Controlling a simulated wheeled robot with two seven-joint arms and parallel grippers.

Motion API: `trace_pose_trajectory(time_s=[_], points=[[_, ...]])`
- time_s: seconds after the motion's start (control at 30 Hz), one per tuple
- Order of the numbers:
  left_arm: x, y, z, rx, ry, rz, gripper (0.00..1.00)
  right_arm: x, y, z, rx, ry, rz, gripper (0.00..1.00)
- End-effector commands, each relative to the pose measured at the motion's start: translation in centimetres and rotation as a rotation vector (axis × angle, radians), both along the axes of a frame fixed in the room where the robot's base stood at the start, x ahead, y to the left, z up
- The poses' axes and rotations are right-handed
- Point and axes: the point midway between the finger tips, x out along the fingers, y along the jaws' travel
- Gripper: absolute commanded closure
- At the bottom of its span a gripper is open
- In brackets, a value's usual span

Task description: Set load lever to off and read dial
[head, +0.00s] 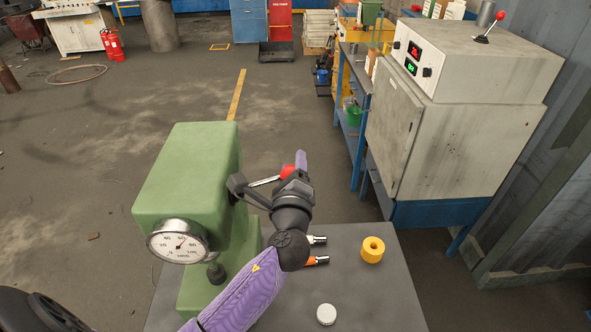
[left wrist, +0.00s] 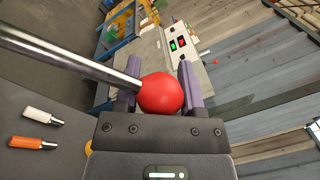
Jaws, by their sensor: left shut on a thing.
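The green machine (head: 185,180) stands on the grey table, with a round white dial (head: 179,241) on its near face. The dial's needle points up and to the right, but its figures are too small to read surely. A metal load lever (head: 264,181) with a red ball knob (head: 287,171) sticks out from the machine's right side, tilted slightly upward. My left gripper (head: 294,166) is shut on the knob. In the left wrist view the red knob (left wrist: 160,93) sits between the two purple fingers, with the metal rod (left wrist: 70,55) running to the upper left. My right gripper is out of view.
On the grey table (head: 385,300) are a yellow ring-shaped piece (head: 372,249), a white round cap (head: 326,314), and white-handled (head: 317,240) and orange-handled (head: 317,260) tools. A grey cabinet (head: 440,130) with a control box stands at right. Open floor lies beyond the machine.

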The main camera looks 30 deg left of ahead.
Motion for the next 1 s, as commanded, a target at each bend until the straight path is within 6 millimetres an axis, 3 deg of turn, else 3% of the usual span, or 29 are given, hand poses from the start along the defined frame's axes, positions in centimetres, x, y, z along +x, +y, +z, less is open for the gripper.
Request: trace_pose_trajectory(time_s=[0.57, 0.6, 0.7, 0.73, 1.0], points=[[-0.04, 0.29, 0.72, -0.021, -0.025, 0.006, 1.0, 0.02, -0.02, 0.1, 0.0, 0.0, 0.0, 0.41], [-0.03, 0.29, 0.74, -0.021, -0.025, 0.006, 0.41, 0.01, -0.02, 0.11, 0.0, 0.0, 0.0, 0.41], [-0.04, 0.31, 0.69, -0.021, -0.023, 0.005, 0.2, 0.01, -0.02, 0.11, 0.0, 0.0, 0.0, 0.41], [-0.04, 0.31, 0.66, -0.021, -0.022, 0.006, 0.15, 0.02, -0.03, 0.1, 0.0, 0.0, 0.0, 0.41], [-0.06, 0.2, 0.44, -0.024, -0.019, 0.003, 0.15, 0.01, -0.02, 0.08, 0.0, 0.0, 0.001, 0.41]])
